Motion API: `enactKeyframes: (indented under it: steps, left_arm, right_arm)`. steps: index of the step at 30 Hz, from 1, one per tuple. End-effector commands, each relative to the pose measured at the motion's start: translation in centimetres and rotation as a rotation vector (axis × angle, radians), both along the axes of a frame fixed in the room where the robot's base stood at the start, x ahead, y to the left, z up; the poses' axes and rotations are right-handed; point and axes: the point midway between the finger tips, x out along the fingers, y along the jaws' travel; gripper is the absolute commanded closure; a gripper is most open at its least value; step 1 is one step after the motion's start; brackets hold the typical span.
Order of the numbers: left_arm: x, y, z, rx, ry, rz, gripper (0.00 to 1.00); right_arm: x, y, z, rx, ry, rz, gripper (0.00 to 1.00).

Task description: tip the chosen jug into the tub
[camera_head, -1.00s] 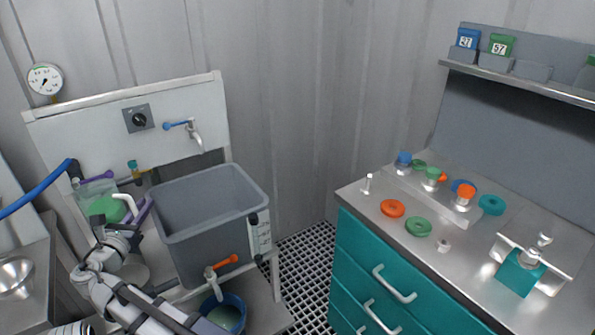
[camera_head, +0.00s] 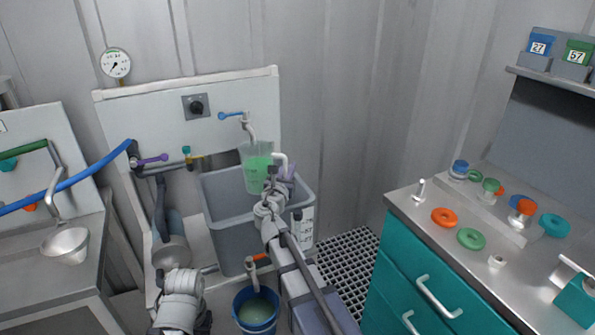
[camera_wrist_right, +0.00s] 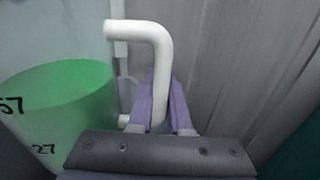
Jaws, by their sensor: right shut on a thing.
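The jug (camera_head: 256,172) is clear, holds green liquid and has a white handle. It looks about upright above the back of the grey tub (camera_head: 233,236). My right gripper (camera_head: 281,173) is shut on the jug's handle. In the right wrist view, the purple fingers (camera_wrist_right: 160,103) close around the white handle (camera_wrist_right: 155,50). There the jug's green contents (camera_wrist_right: 62,110) fill the left side, with the marks 57 and 27.
A tap (camera_head: 246,125) hangs from the panel just above the jug. A blue bucket (camera_head: 256,312) stands below the tub's orange-handled outlet. A metal funnel (camera_head: 66,243) sits on the left bench. The teal cabinet (camera_head: 425,280) at right carries several coloured rings and caps.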

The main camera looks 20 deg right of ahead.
Motion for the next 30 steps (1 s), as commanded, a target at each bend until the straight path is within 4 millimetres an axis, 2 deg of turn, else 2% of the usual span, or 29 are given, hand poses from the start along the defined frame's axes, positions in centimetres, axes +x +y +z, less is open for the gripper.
enactKeyframes:
  steps: [1,5,16,24,30]
  left_arm:
    - [0.0,0.0,-0.4,0.000,0.000,0.000,1.00]
    - [0.0,0.0,-0.7,0.000,0.000,0.000,1.00]
    - [0.0,0.0,-0.6,0.000,0.000,0.000,1.00]
    - [0.0,0.0,0.2,0.000,0.000,0.000,1.00]
    - [0.0,0.0,1.9,0.000,0.000,0.000,1.00]
  right_arm:
    - [0.3,-1.1,-0.4,0.003,-0.003,0.023,1.00]
    - [1.0,-2.5,-0.7,0.009,-0.005,0.084,1.00]
    - [1.1,-3.2,-0.6,-0.020,0.012,0.118,1.00]
    - [0.4,-4.3,0.2,-0.253,0.155,0.118,1.00]
    - [0.2,-5.0,1.9,-0.392,0.239,0.117,1.00]
